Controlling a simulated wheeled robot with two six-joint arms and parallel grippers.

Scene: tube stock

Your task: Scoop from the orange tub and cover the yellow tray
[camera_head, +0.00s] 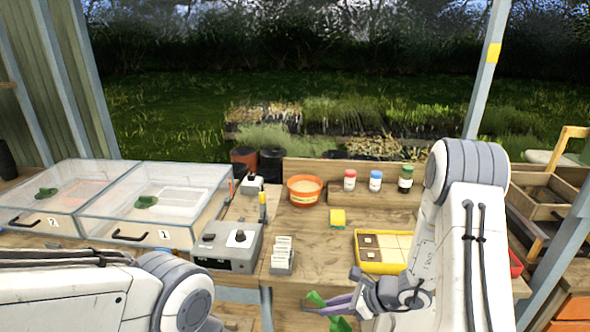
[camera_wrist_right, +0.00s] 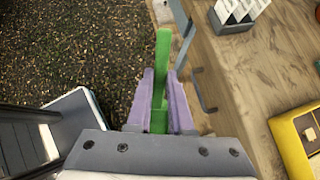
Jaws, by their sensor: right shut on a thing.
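The orange tub (camera_head: 304,201), filled with pale material, stands at the back middle of the bench. The yellow tray (camera_head: 359,264) lies nearer, at the right. It has dark square pieces in cells on its left side and pale cells elsewhere; my right arm hides its right part. The tray edge also shows in the right wrist view (camera_wrist_right: 290,150). My right gripper (camera_head: 345,304), with purple fingers, is shut on a green tool (camera_wrist_right: 162,80) in front of the bench edge, left of the tray. The tool's full shape is unclear. My left gripper is out of view.
Two clear-lidded bins (camera_head: 160,200) stand at the left. A grey control box (camera_head: 226,246) and a rack of white labels (camera_head: 282,258) are mid-bench. A yellow-green sponge (camera_head: 338,218) lies behind the tray. Three small bottles (camera_head: 375,181) stand at the back.

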